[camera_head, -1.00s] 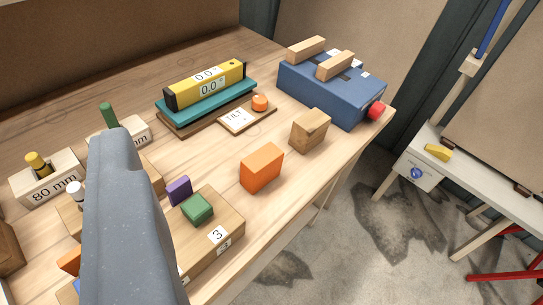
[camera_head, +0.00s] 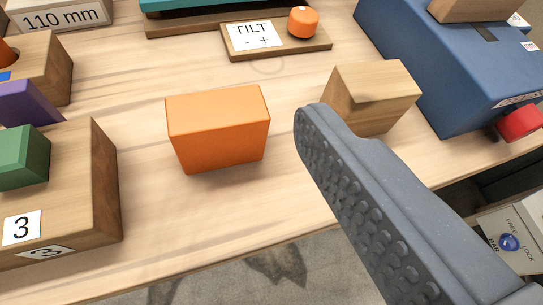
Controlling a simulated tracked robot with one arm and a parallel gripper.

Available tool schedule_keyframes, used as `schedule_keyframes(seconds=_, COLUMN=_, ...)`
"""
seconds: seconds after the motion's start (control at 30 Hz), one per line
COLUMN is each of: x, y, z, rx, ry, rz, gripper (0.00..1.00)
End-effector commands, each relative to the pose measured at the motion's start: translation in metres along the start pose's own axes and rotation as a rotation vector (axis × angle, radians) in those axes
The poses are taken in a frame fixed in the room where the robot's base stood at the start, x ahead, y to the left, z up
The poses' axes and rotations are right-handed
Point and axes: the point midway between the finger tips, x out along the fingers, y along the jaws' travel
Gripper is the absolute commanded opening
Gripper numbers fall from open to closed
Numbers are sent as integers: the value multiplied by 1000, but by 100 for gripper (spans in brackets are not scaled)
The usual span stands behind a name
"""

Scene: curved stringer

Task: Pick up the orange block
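The orange block (camera_head: 218,131) stands on the light wooden table, left of the middle of the view, with nothing touching it. One grey finger of my gripper (camera_head: 370,200) shows, with its dimpled inner pad facing left. Its tip is to the right of the orange block, with a gap between them, and it partly covers a plain wooden block. The other finger is out of view, so I see no grip on anything.
The plain wooden block (camera_head: 388,85) stands right of the orange block. A wooden box marked 3 (camera_head: 106,190) with a green block (camera_head: 22,158) is at left. Behind are the TILT plate (camera_head: 290,48) and a blue box (camera_head: 450,75). The table's front edge is close.

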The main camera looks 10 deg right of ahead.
Motion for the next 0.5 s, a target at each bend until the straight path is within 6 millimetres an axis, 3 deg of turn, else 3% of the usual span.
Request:
schedule_keyframes(seconds=0.03, x=2, y=12, z=12, rx=12, ry=4, rz=-10, gripper=98)
schedule_keyframes(seconds=0.2, x=7, y=35, z=44, rx=4, ry=34, rz=-22, gripper=98)
schedule_keyframes(seconds=0.37, x=12, y=42, z=56, rx=-4, ry=46, rz=-23, gripper=98)
schedule_keyframes(seconds=0.5, x=29, y=41, z=57, rx=-6, ry=47, rz=-25, gripper=98)
